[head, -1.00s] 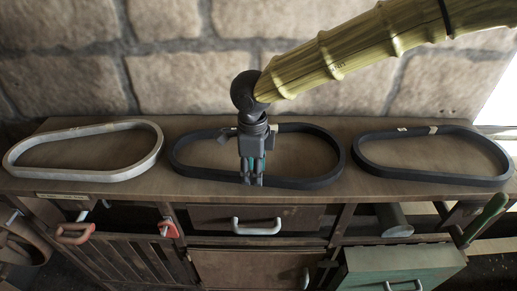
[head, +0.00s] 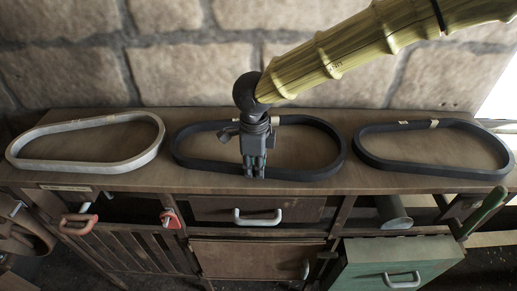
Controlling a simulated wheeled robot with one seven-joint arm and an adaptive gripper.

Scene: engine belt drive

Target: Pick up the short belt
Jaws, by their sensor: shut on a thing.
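Three belt loops lie on the wooden workbench top (head: 90,185). The middle one is a black belt (head: 315,174), the left one a pale grey belt (head: 90,163), the right one a black belt (head: 440,174). I cannot tell from their looks which is called short. My gripper (head: 254,174) points down at the near side of the middle black belt, left of its centre, and is shut on it. The fingers hide a small part of that belt. The belt appears to rest on the bench still.
A stone wall stands behind the bench. Drawers with white handles (head: 258,217) are below, with a green drawer (head: 400,262) at lower right. Red-handled tools (head: 78,222) hang at the front left. Bare bench top separates the belts.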

